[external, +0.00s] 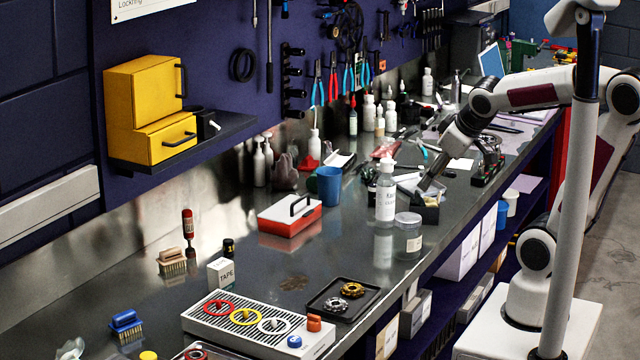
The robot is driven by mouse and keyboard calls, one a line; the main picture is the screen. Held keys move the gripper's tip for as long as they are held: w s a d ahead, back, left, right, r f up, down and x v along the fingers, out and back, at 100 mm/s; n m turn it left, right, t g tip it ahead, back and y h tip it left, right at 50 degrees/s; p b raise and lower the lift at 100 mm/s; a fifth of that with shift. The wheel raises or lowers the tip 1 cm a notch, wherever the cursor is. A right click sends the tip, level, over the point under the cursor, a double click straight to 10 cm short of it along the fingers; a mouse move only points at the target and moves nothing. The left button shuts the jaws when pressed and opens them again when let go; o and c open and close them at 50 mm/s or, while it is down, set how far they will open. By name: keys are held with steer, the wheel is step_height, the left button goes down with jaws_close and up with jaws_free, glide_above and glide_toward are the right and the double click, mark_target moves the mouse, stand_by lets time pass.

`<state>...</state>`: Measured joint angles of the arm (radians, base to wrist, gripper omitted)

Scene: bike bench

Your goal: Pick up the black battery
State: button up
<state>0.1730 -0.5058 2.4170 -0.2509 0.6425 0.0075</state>
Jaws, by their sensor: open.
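My gripper (431,186) points down over the bench, in the middle right of the external view. It is open. Its fingertips are small and dark here, close above a small black box-like object (427,214) near the bench's front edge. I cannot tell whether they touch it. No black battery can be made out for certain; dark items around the gripper are too small to name, and the gripper and bottle hide part of that area.
A white labelled bottle (386,195) and a clear jar (408,238) stand just left of my gripper. A blue cup (329,186) and a red and white box (290,216) are further left. Bottles and tools crowd the back. The bench (345,250) has bare room left of the jar.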

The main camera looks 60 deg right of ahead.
steer(key=w+d+f+n+h, duration=0.1)
steer(key=w+d+h, duration=0.1)
steer(key=w+d, duration=0.9)
steer(key=n+t+y, duration=0.2)
steer(key=t+y, duration=0.1)
steer(key=t, duration=0.2)
glide_above(374, 194)
steer(key=s+d, duration=0.4)
step_height(374, 194, down, 7)
steer(key=f+y, duration=0.1)
steer(key=s+f+t+y, duration=0.1)
steer(key=f+y, duration=0.1)
steer(key=a+f+y, duration=0.1)
steer(key=f, duration=0.1)
steer(key=shift+s+a+t+y, duration=0.1)
steer(key=shift+s+t+y, duration=0.2)
steer(key=shift+s, duration=0.1)
steer(key=shift+s+a+f+y, duration=0.2)
steer(key=shift+s+f+y, duration=0.05)
steer(key=shift+s+y, duration=0.1)
steer(key=shift+w, duration=0.1)
steer(key=shift+x, duration=1.1)
steer(key=shift+w, duration=0.1)
